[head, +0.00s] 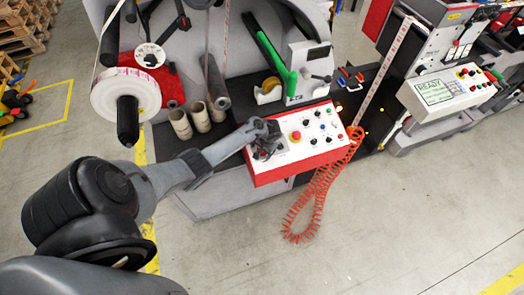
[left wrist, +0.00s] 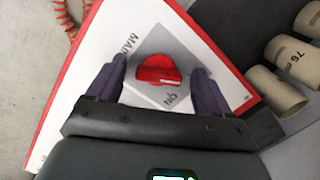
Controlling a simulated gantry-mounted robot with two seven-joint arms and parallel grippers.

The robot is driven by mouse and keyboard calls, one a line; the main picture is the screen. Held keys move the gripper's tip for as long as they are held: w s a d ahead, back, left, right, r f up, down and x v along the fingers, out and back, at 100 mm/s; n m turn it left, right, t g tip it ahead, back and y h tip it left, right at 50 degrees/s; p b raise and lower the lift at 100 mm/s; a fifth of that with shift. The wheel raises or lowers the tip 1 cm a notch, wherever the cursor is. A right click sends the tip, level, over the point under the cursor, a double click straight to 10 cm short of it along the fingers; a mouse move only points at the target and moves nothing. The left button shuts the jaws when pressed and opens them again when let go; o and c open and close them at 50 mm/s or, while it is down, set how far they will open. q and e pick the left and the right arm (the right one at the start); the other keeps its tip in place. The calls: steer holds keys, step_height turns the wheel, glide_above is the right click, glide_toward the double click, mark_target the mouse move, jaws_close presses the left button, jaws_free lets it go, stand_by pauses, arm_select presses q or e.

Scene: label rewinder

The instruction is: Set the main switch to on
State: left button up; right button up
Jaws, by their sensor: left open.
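The main switch (left wrist: 158,69) is a red rotary knob on a grey square plate in the left wrist view. The plate bears the letters "MAIN" and "ON", partly covered by my fingers. In the head view my left gripper (head: 266,146) is over the left end of the white and red control panel (head: 312,147) and hides the switch. My right gripper is not in view.
The panel also carries a red emergency button (head: 296,135) and several small knobs. A coiled orange hose (head: 318,190) hangs at its right end. Cardboard cores (head: 181,124) stand behind my left arm. A tape roll (head: 268,90) lies behind the panel. The floor in front is clear.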

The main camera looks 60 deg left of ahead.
arm_select(q)
steer(key=shift+f, duration=0.1)
steer(key=c, duration=1)
steer(key=shift+c, duration=0.2)
steer(key=shift+m, duration=0.3)
steer(key=shift+m+p, duration=0.4)
steer(key=shift+m, duration=0.5)
steer(key=m, duration=0.2)
steer(key=shift+m+y+p, duration=0.3)
steer(key=m, duration=0.5)
steer(key=shift+a+m+y, duration=0.1)
steer(key=shift+m+y, duration=0.2)
steer(key=shift+y, duration=0.1)
steer(key=shift+m, duration=0.7)
